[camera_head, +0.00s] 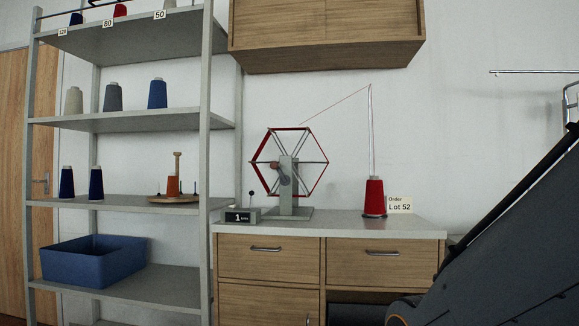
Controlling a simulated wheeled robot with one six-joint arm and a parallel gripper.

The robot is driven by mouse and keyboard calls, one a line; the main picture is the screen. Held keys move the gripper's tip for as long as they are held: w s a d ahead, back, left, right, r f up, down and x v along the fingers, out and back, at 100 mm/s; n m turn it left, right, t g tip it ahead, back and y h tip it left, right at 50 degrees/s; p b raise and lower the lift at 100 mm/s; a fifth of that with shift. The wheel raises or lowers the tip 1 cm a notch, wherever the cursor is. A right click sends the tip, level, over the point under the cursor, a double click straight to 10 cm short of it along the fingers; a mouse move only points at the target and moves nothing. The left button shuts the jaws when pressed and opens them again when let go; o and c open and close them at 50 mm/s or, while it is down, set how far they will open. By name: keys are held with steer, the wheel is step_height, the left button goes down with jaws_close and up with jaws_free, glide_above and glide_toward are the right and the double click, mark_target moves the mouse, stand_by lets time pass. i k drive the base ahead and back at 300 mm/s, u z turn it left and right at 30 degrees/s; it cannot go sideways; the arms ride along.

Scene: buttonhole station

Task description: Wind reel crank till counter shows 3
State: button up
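The reel (304,162) is a hexagonal wheel wound with red thread on a grey stand, on top of the wooden cabinet. What looks like its crank (283,180) shows at the front of the hub, small and hard to make out. The counter (243,215) is a dark box left of the stand's foot and reads 1. A red cone of thread (374,197) stands right of the reel. Its thread rises to a thin guide and runs down left toward the reel. My gripper is not in view.
The cabinet top (340,222) is clear between reel and red cone. An order card reading Lot 52 (399,205) stands beside the cone. A wall cupboard (325,35) hangs above. A shelf rack (130,123) at the left holds several cones and a blue bin (93,262).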

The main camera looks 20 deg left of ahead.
mark_target(285, 180)
steer(key=z, duration=0.05)
steer(key=i, duration=1.45)
steer(key=u, duration=0.75)
